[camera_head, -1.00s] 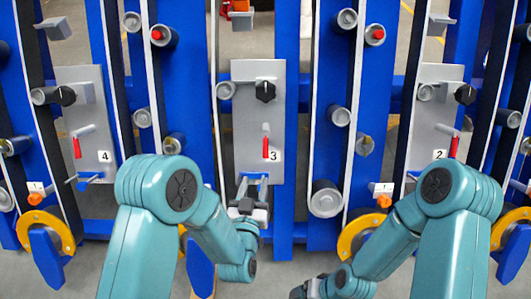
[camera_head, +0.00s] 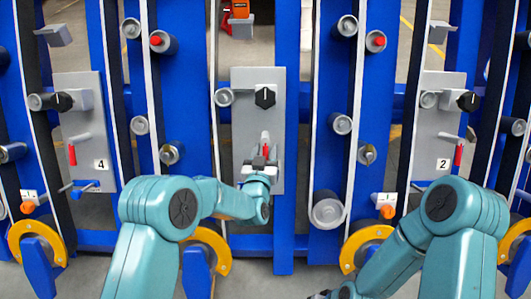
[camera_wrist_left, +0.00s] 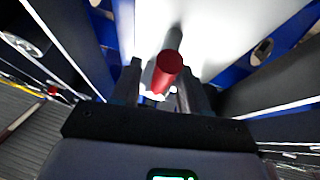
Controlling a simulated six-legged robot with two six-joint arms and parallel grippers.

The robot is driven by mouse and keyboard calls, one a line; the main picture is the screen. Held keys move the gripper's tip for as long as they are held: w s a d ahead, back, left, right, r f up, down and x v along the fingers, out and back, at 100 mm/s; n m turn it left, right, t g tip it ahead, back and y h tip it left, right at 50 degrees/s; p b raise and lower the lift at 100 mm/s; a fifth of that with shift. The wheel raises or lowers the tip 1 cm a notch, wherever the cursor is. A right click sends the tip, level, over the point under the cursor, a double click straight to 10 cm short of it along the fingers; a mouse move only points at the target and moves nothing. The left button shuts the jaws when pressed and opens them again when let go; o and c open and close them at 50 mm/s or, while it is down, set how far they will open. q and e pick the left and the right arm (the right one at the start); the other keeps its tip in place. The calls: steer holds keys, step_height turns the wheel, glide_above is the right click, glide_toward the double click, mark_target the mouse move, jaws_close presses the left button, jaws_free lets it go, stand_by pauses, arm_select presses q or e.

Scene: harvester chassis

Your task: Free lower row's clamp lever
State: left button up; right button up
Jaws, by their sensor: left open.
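The red clamp lever (camera_head: 265,139) sits on the grey middle plate (camera_head: 243,115), its lower end hidden behind my left gripper. My left gripper (camera_head: 262,164) is in front of the lower part of that plate, at the lever. In the left wrist view the red lever (camera_wrist_left: 168,66) points its round end toward the camera, between the two open fingers (camera_wrist_left: 160,88). I cannot tell whether either finger touches it. Only a dark bit of my right gripper (camera_head: 319,295) shows at the bottom edge; its fingers are cut off.
A black knob (camera_head: 265,97) stands out above the lever on the same plate. Similar plates with red levers stand left, marked 4 (camera_head: 100,164), and right, marked 2 (camera_head: 443,163). Blue uprights, grey rollers (camera_head: 328,209) and yellow guards (camera_head: 217,250) surround them.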

arm_select(q)
steer(key=shift+w, duration=0.1)
jaws_close()
steer(key=n+y+b, duration=0.1)
steer(key=n+b, duration=0.1)
steer(key=n, duration=0.1)
steer(key=shift+d+f+y+b, duration=0.15)
steer(key=shift+d+y+b, duration=0.25)
steer(key=n+y, duration=0.1)
steer(key=n+y+b, duration=0.1)
steer(key=n, duration=0.1)
steer(key=n+y+b, duration=0.1)
steer(key=n, duration=0.1)
steer(key=shift+w+d+r, duration=0.1)
steer(key=shift+d+r, duration=0.2)
steer(key=shift+d, duration=0.05)
steer(key=shift+n, duration=0.3)
